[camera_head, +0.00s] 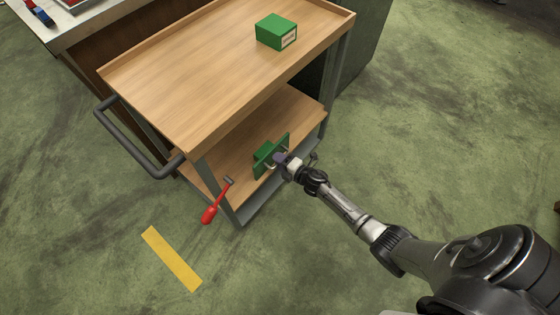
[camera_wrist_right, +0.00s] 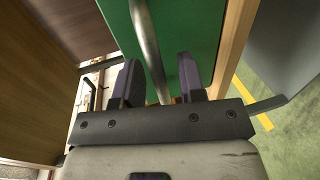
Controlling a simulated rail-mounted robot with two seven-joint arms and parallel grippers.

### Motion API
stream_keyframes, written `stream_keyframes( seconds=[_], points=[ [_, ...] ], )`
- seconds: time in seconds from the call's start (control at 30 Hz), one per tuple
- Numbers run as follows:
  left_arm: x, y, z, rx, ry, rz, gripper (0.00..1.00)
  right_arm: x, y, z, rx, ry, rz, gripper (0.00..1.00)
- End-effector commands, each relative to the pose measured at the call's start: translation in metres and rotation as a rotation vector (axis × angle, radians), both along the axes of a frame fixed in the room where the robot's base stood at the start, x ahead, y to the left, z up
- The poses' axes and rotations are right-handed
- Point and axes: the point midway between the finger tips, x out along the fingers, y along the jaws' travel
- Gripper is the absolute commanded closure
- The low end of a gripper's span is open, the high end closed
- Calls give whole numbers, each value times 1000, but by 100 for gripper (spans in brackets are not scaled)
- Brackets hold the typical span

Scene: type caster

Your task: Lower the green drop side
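The green drop side (camera_head: 262,165) is a small upright green panel at the front edge of the cart's lower shelf. It fills the upper middle of the right wrist view (camera_wrist_right: 190,28). A silver bar handle (camera_wrist_right: 146,45) runs along its face. My right gripper (camera_head: 281,160) is at the panel's outer face. In the right wrist view the two fingers (camera_wrist_right: 159,82) stand apart, with the handle bar passing between them. I see gaps on both sides of the bar. My left gripper is not in view.
The wooden cart has an upper shelf (camera_head: 205,70) above the panel and a grey push handle (camera_head: 125,140). A green box (camera_head: 276,31) sits on top. A red-handled tool (camera_head: 213,205) is left of the panel. Green floor with a yellow stripe (camera_head: 171,259) lies open in front.

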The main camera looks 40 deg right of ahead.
Motion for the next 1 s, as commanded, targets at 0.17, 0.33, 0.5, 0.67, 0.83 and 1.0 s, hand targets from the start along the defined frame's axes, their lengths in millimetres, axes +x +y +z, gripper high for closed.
stream_keyframes(
  seconds=[0.17,0.33,0.5,0.67,0.83,1.0],
  points=[
    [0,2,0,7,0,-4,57,0,0,0,0,0,0,65],
    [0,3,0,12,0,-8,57,0,0,0,0,0,0,82],
    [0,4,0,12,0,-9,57,0,0,0,0,0,0,98],
    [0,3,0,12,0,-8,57,0,0,0,1,0,0,100],
    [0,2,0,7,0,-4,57,0,0,0,1,0,0,100],
    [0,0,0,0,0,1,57,-1,0,0,1,0,0,100]
  ],
)
